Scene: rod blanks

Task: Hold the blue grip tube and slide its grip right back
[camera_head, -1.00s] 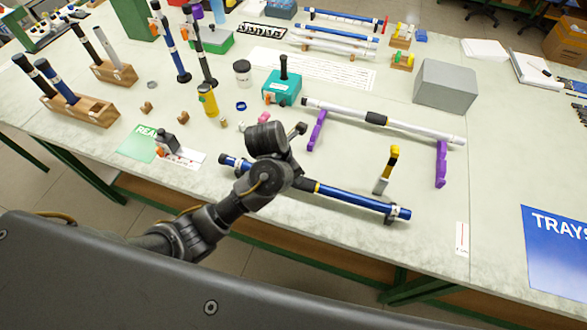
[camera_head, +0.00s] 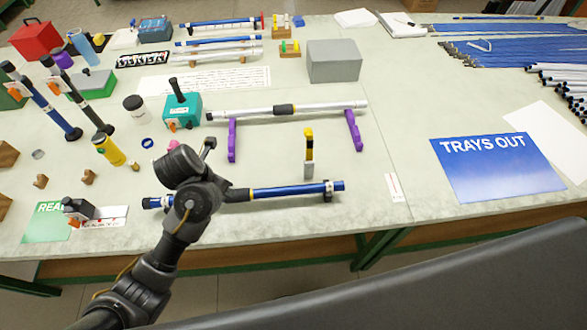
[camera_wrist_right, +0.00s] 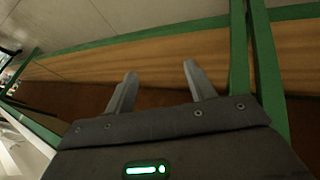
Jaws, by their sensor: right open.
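The blue grip tube (camera_head: 290,191) lies level along the front of the table in the head view. A dark clip stands near the tube's right end. My left arm crosses in front of the tube left of its middle, and my left gripper's fingers are hidden behind the wrist. My right gripper (camera_wrist_right: 158,82) shows only in the right wrist view. It is open and empty, with the table's green frame and wooden edge beyond it.
A white tube (camera_head: 330,107) rests on two purple stands (camera_head: 354,130) behind the blue tube. A yellow-and-black upright tool (camera_head: 309,150) stands between them. A grey box (camera_head: 334,62) is farther back. A blue "TRAYS OUT" mat (camera_head: 497,168) lies at right. Bare tabletop lies around the blue tube's right end.

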